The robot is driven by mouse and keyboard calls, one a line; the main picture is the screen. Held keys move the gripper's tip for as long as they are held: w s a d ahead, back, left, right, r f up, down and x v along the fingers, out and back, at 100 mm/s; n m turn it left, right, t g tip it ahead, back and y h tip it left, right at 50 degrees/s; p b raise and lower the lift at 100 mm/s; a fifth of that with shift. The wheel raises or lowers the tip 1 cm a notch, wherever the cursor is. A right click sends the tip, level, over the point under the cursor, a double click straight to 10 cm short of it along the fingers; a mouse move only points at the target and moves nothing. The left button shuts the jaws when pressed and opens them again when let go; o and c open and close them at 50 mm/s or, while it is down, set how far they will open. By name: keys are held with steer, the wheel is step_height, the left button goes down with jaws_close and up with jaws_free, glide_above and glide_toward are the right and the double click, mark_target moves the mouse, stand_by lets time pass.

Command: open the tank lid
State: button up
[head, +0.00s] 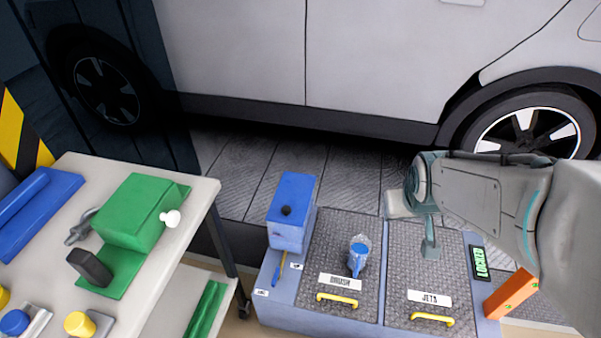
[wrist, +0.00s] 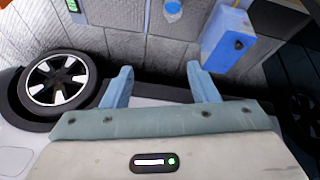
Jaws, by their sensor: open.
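The blue tank (head: 291,233) stands upright at the back left of the blue-grey floor unit, with a flat blue lid (head: 294,190) on top. The lid looks shut. A dark round spot (head: 286,210) is near its front; I cannot tell whether it is a knob or a hole. The tank also shows in the wrist view (wrist: 228,40), beyond my fingers and to the right. My gripper (wrist: 160,86) is open and empty, its two blue fingers apart. In the head view my gripper (head: 430,242) is over the right hatch, right of the tank and not touching it.
A blue bottle (head: 358,258) stands on the left hatch (head: 335,235), between tank and gripper. Yellow handles (head: 337,299) are at the front. An orange block (head: 511,294) is at right. A cart (head: 190,232) with a green box (head: 138,210) stands left; a white car (head: 330,60) is behind.

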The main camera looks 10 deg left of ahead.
steer(key=w+a+f+n+t+b, duration=0.1)
steer(key=w+a+f+n+b, duration=0.1)
steer(key=w+f+b, duration=0.5)
steer(key=n+t+y+b, duration=0.4)
steer(key=t+y+b, duration=0.6)
steer(key=b, duration=0.8)
glide_toward(288, 212)
steer(key=w+a+g+b, duration=0.1)
steer(key=w, duration=0.2)
steer(key=w+a+y, duration=0.1)
steer(key=w+a, duration=0.1)
steer(key=w+a+g+y+b, duration=0.1)
steer(key=w+a, duration=0.1)
steer(key=w, duration=0.1)
steer(key=shift+w+r+g+b, duration=0.3)
steer(key=shift+w+b, duration=0.05)
